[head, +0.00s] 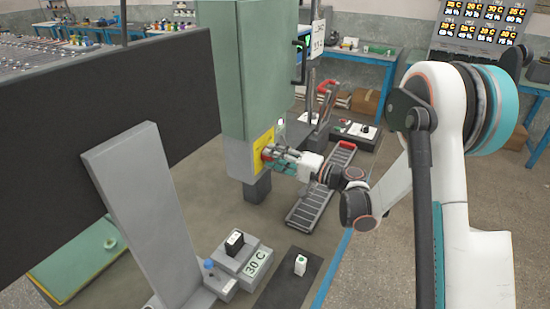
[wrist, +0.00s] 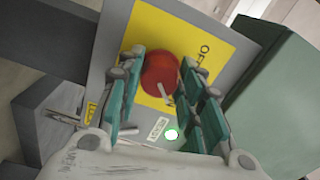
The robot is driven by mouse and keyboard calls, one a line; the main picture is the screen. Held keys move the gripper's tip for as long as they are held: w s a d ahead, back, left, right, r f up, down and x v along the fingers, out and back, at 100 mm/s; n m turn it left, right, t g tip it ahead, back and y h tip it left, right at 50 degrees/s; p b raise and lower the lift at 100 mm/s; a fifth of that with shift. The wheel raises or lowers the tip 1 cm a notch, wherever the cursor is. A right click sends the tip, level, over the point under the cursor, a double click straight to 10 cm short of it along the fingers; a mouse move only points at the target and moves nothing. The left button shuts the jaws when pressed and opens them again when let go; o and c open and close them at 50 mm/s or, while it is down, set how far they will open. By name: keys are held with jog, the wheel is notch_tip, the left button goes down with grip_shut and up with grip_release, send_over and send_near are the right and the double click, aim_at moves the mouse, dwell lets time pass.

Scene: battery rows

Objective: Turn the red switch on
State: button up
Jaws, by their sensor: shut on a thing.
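The red switch (wrist: 160,74) is a round red knob with a pale pointer line, on a yellow plate (wrist: 198,36) with black lettering, part of which reads "OF". In the head view the yellow plate (head: 262,146) is on the lower grey part of a tall green cabinet (head: 240,70). My gripper (wrist: 165,88) has its teal fingers on either side of the knob, shut on it. In the head view my gripper (head: 275,155) reaches the plate from the right. The fingers hide part of the lettering.
A white round light and a small label (wrist: 157,128) are on the grey panel below the knob. A roller rack (head: 320,188) stands on the floor behind my gripper.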

jog(key=o, duration=1.1)
jog(key=shift+c, duration=0.2)
jog(key=v, duration=1.2)
